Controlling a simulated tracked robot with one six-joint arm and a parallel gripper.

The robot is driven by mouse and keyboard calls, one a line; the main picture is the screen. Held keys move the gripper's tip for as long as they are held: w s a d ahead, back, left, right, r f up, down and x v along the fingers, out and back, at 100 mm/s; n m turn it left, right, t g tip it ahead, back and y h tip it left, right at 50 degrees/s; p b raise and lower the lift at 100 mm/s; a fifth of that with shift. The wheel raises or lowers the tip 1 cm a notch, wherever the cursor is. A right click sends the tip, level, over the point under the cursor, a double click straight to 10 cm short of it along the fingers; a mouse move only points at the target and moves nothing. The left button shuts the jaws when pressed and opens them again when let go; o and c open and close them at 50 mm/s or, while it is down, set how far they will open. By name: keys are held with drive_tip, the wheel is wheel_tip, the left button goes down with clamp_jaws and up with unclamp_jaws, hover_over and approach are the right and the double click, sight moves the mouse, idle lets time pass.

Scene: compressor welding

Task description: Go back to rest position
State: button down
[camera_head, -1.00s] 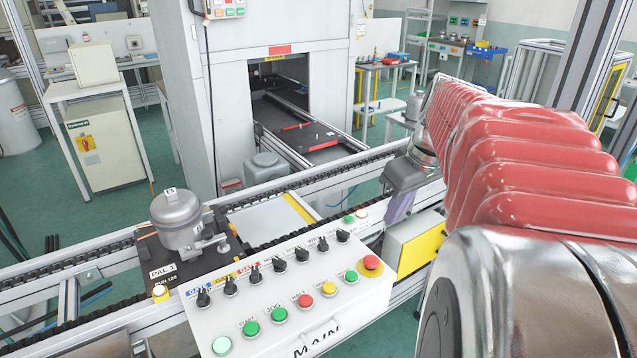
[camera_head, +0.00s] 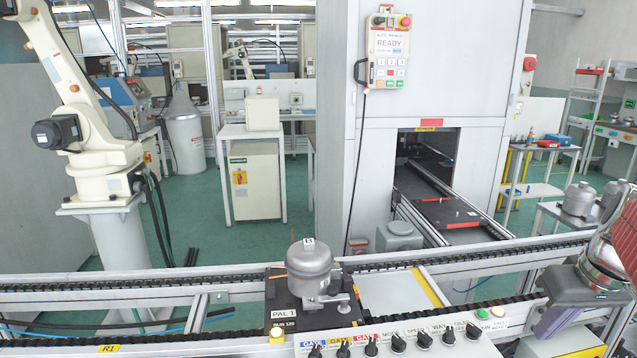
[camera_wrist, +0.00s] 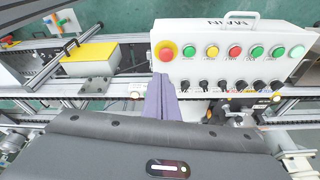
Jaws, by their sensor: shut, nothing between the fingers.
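My gripper (camera_head: 552,322) is at the right edge of the head view, in front of the conveyor, with my arm reaching in from the right. In the wrist view its purple fingers (camera_wrist: 161,98) are closed together with nothing between them. They point toward the edge of the white MAIN control panel (camera_wrist: 232,66), beside its red button. Whether they touch the panel cannot be told. A grey compressor (camera_head: 310,268) stands upright on the black pallet PAL 1 (camera_head: 283,318) on the conveyor, left of my gripper and apart from it.
The conveyor rail (camera_head: 150,282) runs across the front. A yellow-topped box (camera_wrist: 90,58) sits beside the panel. A grey cabinet (camera_head: 440,60) with a tunnel opening stands behind. Further compressors (camera_head: 578,200) stand on a table at right. A white robot arm (camera_head: 85,130) stands at far left.

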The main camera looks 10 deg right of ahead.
drive_tip(key=s+a+f, duration=0.2)
drive_tip(key=a, duration=0.7)
drive_tip(key=s+a+f+n+t, duration=0.1)
drive_tip(key=s+a, duration=0.1)
drive_tip(key=a, duration=0.7)
drive_tip(key=s+a+f+t, duration=0.1)
drive_tip(key=s+a+f, duration=0.1)
drive_tip(key=a, duration=0.8)
drive_tip(key=shift+f+n, duration=0.3)
